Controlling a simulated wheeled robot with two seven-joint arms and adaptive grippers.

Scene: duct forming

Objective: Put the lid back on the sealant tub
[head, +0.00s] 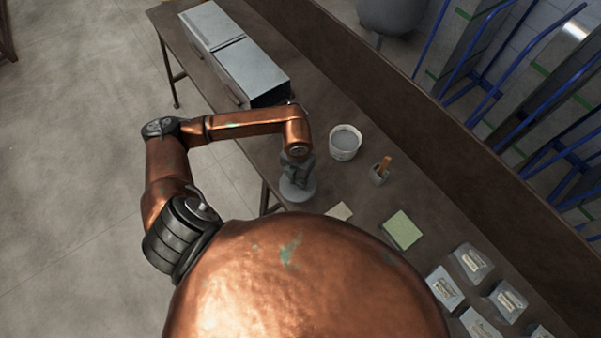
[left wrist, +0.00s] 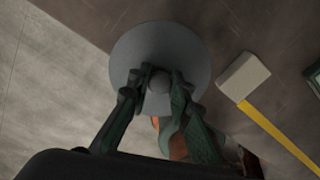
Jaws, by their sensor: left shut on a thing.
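The sealant tub (head: 345,148) is a white, open-topped round pot with grey contents, standing upright on the bench. The lid (head: 302,193) is a grey disc with a round knob, near the bench's front edge, to the left of and nearer than the tub. My left gripper (head: 297,178) is shut on the lid's knob from above. In the left wrist view the lid (left wrist: 188,60) lies flat under the fingers (left wrist: 157,85). I cannot tell if it is raised off the bench. My right gripper is not in view.
A grey metal duct box (head: 240,62) lies at the bench's far left. A green pad (head: 402,230), a beige block (head: 340,211) and several packets (head: 472,262) lie nearer. A raised board (head: 400,110) lines the back.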

